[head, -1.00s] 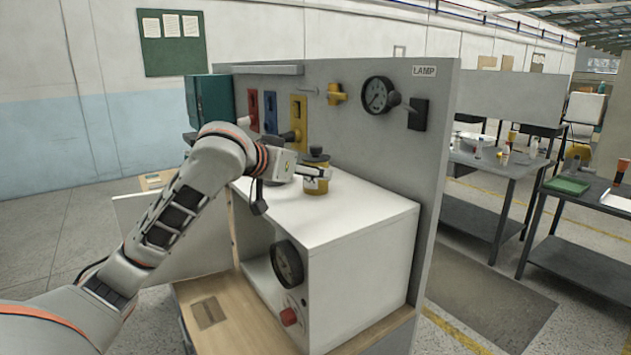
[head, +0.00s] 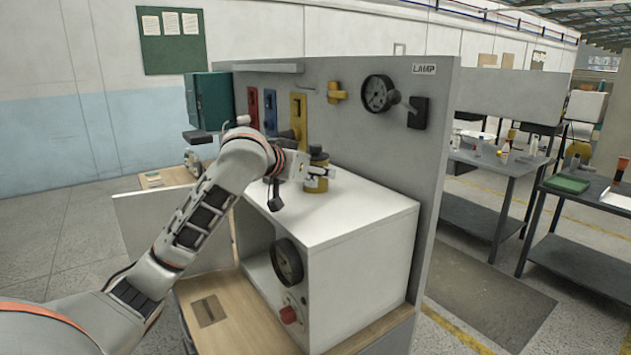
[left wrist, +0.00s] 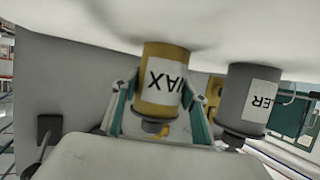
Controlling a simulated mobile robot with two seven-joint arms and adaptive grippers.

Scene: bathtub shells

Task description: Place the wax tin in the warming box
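The wax tin (head: 317,184) is yellow with a dark cap and stands upright on top of the white warming box (head: 362,222). In the left wrist view, which is upside down, the tin (left wrist: 161,95) shows its WAX label. My left gripper (head: 322,173) is level with the tin, its fingers (left wrist: 160,90) on either side of it. A thin gap seems to show by one finger, so it looks open around the tin; contact is hard to judge. The box's front is open, with its white door (head: 150,228) swung out left. My right gripper is not in view.
A grey tin (left wrist: 246,98) with a label ending in LER stands close beside the wax tin. A grey panel (head: 440,150) with a gauge and switches rises behind the box. A dial (head: 287,262) and a red knob (head: 288,315) are on the box front.

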